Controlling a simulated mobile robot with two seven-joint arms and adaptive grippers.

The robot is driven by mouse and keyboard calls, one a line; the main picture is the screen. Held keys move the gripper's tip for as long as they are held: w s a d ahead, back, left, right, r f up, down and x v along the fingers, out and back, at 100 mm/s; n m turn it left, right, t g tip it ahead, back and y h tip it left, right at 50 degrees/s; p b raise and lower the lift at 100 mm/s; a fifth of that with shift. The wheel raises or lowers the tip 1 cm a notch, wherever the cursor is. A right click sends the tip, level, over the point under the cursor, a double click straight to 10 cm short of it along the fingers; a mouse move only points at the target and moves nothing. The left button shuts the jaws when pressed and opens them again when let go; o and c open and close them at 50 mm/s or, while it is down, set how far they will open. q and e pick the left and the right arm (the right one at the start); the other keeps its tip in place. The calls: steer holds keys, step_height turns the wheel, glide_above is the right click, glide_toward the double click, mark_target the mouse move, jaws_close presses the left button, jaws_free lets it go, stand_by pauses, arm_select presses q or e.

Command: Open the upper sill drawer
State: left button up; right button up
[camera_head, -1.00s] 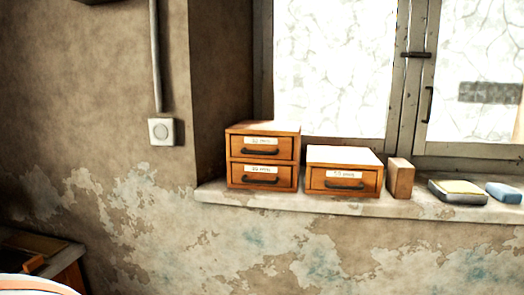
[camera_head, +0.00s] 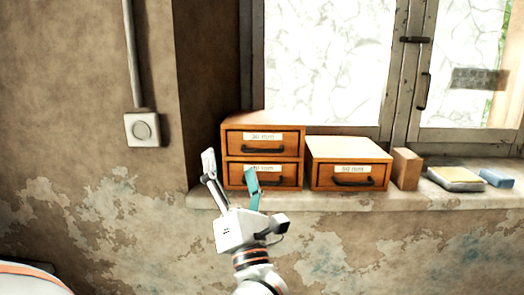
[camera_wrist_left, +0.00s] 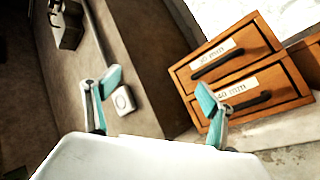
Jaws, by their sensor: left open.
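The upper drawer (camera_head: 290,144) is the top one of a two-drawer wooden cabinet on the window sill (camera_head: 420,196). It has a white label and a dark bar handle (camera_head: 263,151), and it looks closed. The upper drawer also shows in the left wrist view (camera_wrist_left: 252,42), tilted. The lower drawer (camera_head: 292,174) is closed and partly hidden by a finger. My left gripper (camera_head: 230,171) is open and empty in front of the cabinet's lower left part, below the upper handle. In the left wrist view the gripper (camera_wrist_left: 158,88) has its fingers apart, with the cabinet beyond the right finger. My right gripper is out of view.
A single-drawer box (camera_head: 350,165) stands right of the cabinet. A wooden block (camera_head: 406,169), a yellow-topped pad (camera_head: 455,179) and a blue block (camera_head: 496,178) follow along the sill. A wall switch box (camera_head: 142,130) with a pipe is to the left. The window is behind.

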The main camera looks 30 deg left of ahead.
arm_select(q)
steer(key=w+a+r+n+g+h, duration=0.1)
steer(key=w+a+n+g+h, duration=0.15)
steer(key=n, duration=0.25)
steer(key=t+h, duration=0.2)
steer(key=h, duration=0.5)
glide_toward(263, 152)
steer(key=x, duration=0.3)
steer(key=shift+h, duration=0.35)
steer(key=x, duration=0.7)
steer(key=shift+w+a+r+p, duration=0.1)
steer(key=shift+w+a+p, duration=0.1)
steer(key=shift+a+p, duration=0.15)
steer(key=shift+c, duration=0.5)
steer(key=c, duration=1.2)
steer(key=shift+d, duration=0.1)
